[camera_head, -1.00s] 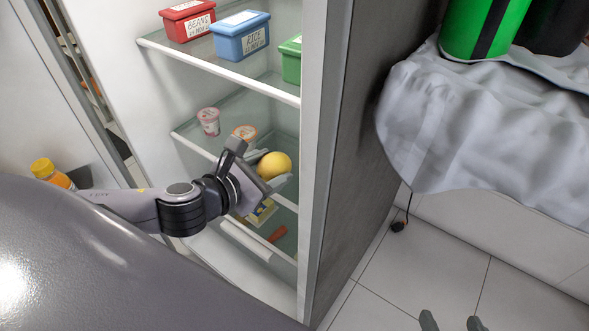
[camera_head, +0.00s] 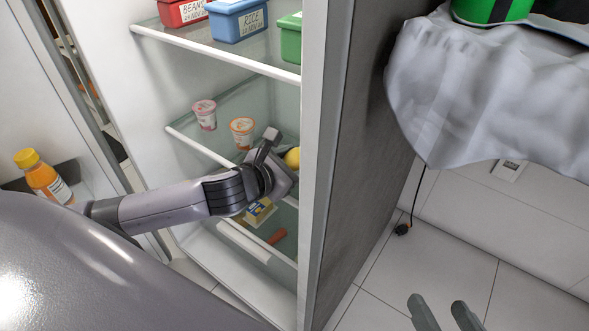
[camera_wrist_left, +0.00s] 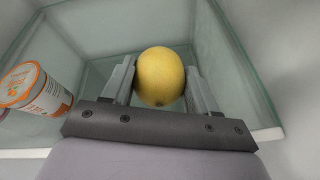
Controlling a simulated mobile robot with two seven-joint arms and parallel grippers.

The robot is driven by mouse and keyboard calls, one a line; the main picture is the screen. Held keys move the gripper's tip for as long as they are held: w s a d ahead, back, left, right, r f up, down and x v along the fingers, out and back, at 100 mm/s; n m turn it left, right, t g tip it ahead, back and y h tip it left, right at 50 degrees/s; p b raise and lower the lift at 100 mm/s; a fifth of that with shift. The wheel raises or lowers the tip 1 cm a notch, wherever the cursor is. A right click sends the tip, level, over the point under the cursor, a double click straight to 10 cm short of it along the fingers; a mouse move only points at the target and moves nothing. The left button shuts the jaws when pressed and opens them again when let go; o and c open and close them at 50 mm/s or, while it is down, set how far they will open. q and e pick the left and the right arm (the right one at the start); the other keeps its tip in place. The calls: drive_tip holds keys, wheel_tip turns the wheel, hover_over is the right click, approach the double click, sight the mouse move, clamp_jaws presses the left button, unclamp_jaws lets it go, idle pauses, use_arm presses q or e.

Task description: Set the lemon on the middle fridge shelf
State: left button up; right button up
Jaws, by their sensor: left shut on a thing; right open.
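The yellow lemon (camera_wrist_left: 160,77) sits between the two fingers of my left gripper (camera_wrist_left: 161,85), which is shut on it. In the head view the lemon (camera_head: 292,158) is mostly hidden behind my left gripper and the fridge's side wall. My left gripper is inside the fridge at the middle glass shelf (camera_head: 190,144), right of the yogurt cups. I cannot tell whether the lemon touches the shelf. My right gripper (camera_head: 443,316) shows its two fingers apart and empty over the floor at the bottom.
A pink-lidded cup (camera_head: 205,115) and an orange-lidded cup (camera_head: 242,132) stand on the middle shelf. Red (camera_head: 184,12), blue (camera_head: 238,20) and green (camera_head: 290,38) boxes stand on the shelf above. A butter pack (camera_head: 259,213) lies below. A juice bottle (camera_head: 45,178) is at left.

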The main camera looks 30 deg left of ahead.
use_arm(q)
drive_tip(key=shift+w, duration=0.15)
use_arm(e)
drive_tip(key=shift+d, duration=0.1)
use_arm(q)
drive_tip(key=shift+f, duration=0.1)
drive_tip(key=o, duration=1.1)
drive_tip(key=shift+f, duration=0.1)
use_arm(e)
drive_tip(key=shift+f, duration=0.1)
use_arm(q)
drive_tip(key=shift+s+r, duration=0.3)
drive_tip(key=shift+s, duration=0.05)
drive_tip(key=p+v, duration=0.3)
drive_tip(key=v, duration=0.8)
use_arm(e)
drive_tip(key=shift+s+d+r+h, duration=0.1)
drive_tip(key=shift+s+d+h, duration=0.15)
drive_tip(key=shift+d, duration=0.2)
drive_tip(key=shift+s+d+r+h, duration=0.1)
drive_tip(key=shift+d+h, duration=0.25)
drive_tip(key=shift+d, duration=0.05)
use_arm(q)
drive_tip(key=shift+s, duration=0.15)
